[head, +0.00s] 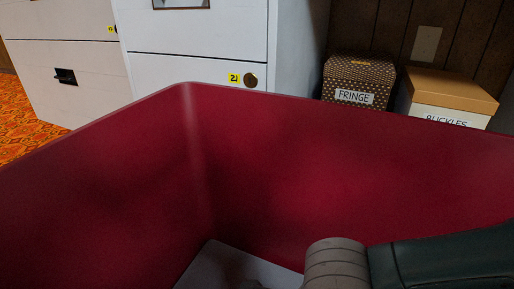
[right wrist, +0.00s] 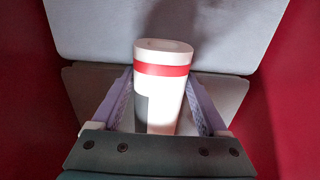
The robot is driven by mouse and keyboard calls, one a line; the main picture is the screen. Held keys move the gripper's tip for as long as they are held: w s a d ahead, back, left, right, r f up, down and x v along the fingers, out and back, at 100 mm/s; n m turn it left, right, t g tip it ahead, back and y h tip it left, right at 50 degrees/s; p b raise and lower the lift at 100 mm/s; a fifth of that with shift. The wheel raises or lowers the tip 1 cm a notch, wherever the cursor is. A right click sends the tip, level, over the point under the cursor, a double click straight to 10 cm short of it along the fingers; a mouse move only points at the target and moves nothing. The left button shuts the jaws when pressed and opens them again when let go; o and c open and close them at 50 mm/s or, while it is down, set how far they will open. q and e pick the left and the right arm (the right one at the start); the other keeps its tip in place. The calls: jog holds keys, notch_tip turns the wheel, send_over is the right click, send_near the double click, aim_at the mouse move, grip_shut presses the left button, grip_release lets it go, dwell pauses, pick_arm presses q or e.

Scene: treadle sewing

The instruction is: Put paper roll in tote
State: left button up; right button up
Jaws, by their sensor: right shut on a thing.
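The red tote (head: 330,165) fills most of the head view, with its rim and inner walls showing. Its red walls also show at both sides of the right wrist view (right wrist: 20,80). The paper roll (right wrist: 185,108), white with a red band near its end, is between the fingers of my right gripper (right wrist: 160,78), which is shut on it. Grey surfaces (right wrist: 95,30) lie beyond the roll, between the red walls. My right arm enters the head view from the lower right, over the tote; its gripper and the roll are hidden there. My left gripper is not in view.
White drawer cabinets (head: 200,40) stand behind the tote at left. A dotted box marked FRINGE (head: 357,72) and a box marked BUCKLES (head: 450,88) sit behind it at right. Orange patterned carpet (head: 25,125) shows at far left.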

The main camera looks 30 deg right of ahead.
jog(key=o, duration=1.5)
jog(key=shift+f, duration=0.1)
notch_tip(320, 180, up, 12)
jog(key=p, duration=1)
jog(key=shift+r+p, duration=0.2)
jog(key=shift+p, duration=0.2)
